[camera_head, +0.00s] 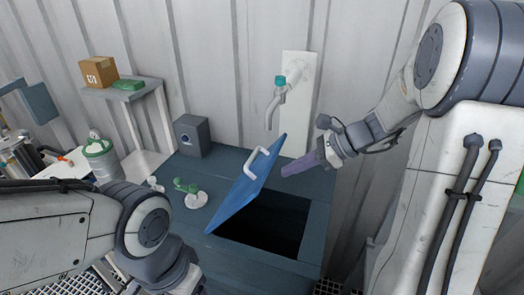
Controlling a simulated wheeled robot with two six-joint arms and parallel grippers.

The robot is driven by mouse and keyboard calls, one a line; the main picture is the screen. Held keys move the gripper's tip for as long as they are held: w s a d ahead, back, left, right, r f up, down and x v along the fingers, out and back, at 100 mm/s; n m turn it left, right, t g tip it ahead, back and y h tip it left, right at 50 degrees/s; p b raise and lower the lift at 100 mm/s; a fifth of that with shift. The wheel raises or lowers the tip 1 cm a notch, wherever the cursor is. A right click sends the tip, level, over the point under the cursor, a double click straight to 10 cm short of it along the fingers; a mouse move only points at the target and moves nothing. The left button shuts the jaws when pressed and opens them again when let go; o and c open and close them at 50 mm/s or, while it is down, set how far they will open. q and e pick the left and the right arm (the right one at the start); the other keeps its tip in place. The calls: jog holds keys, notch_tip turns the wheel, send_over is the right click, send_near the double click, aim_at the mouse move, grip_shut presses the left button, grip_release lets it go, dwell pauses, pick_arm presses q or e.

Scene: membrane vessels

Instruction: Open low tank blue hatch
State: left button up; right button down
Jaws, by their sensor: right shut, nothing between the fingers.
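The blue hatch (239,197) of the low tank (168,233) stands tilted up at a steep angle, with a dark opening (270,222) showing to its right. A white handle (263,163) is on its upper left face. My right gripper (286,170) is shut and empty, just right of the hatch's raised upper part, above the back of the opening. I cannot tell whether it touches the hatch. My left arm (150,228) comes in at the lower left; its gripper is out of view.
A tap (276,97) on a white wall plate hangs behind the hatch. A grey box (191,136) and a green valve (187,189) are on the tank top to the left. A shelf with a cardboard box (98,72) and a white bucket (99,160) stand further left.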

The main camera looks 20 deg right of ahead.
aim_at(265, 163)
jog(key=w+d+r+m+t+y, duration=0.1)
jog(key=w+d+r+m+t, duration=0.1)
jog(key=w+d+r+m, duration=0.15)
jog(key=shift+n, duration=0.25)
jog(key=x, duration=0.3)
jog(key=p+x, duration=0.1)
jog(key=x, duration=0.1)
jog(key=a+p+x, duration=0.1)
jog(key=x, duration=0.2)
jog(key=shift+s+a+r, duration=0.1)
jog(key=shift+a+r, duration=0.05)
jog(key=shift+r, duration=0.05)
pick_arm(q)
jog(key=shift+r+p, duration=0.3)
jog(key=shift+r, duration=1.05)
pick_arm(e)
jog(key=shift+w+a+f, duration=0.35)
jog(key=shift+a+f, duration=0.1)
